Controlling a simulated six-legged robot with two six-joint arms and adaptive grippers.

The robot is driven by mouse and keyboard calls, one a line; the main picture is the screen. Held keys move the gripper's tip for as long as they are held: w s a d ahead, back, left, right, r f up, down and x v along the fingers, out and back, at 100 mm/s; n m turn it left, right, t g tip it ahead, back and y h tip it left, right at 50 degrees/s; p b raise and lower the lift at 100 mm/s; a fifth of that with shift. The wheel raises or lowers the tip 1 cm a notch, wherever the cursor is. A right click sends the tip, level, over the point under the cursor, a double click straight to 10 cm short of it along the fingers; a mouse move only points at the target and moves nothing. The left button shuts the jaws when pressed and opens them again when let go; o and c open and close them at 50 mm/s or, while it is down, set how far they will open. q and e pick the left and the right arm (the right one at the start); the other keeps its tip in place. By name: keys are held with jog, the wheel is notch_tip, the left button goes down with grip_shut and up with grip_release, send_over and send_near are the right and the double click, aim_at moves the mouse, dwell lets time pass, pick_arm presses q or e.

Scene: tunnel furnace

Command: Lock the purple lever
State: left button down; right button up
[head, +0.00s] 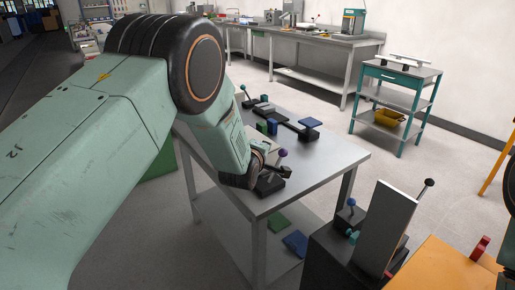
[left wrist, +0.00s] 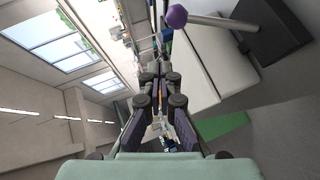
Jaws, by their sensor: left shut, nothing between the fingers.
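The purple lever has a round purple knob (head: 283,153) on a short rod, rising from a dark base (head: 269,185) at the near corner of the grey metal table (head: 318,160). In the left wrist view the purple knob (left wrist: 177,16) is at the top centre, with its pale rod running right to the black base (left wrist: 275,27). My left gripper (left wrist: 160,78) is shut and empty, with the knob ahead of its fingertips, seemingly apart from them. In the head view my left wrist is beside the lever and hides most of the gripper. My right gripper is out of view.
Other levers and blocks, including a blue block (head: 310,123), stand farther back on the table. A long workbench (head: 312,38) lines the wall. Open floor lies between them.

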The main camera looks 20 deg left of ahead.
pick_arm(q)
jog(key=r+p+v, duration=0.1)
jog(key=v, duration=0.6)
jog(key=shift+s+d+r, duration=0.15)
jog(key=shift+d+r, duration=0.1)
jog(key=shift+r, duration=0.1)
jog(key=s+a+f+m+g, duration=0.3)
jog(key=s+f+m+g, duration=0.4)
jog(key=s+f+m, duration=0.8)
jog(key=s+f+g, duration=0.2)
jog(key=s+f, duration=0.1)
jog(key=s, duration=0.7)
jog(key=s+a+f+g, duration=0.1)
jog(key=s+f+g, duration=0.2)
jog(key=s, duration=0.8)
jog(key=s+f+g, duration=0.2)
jog(key=s+f, duration=0.3)
jog(key=s, duration=0.6)
jog(key=shift+a+f+g, duration=0.15)
jog(key=shift+a+g, duration=0.1)
jog(key=shift+g, duration=0.05)
jog(key=c, duration=2.1)
grip_release()
jog(key=shift+w, duration=0.1)
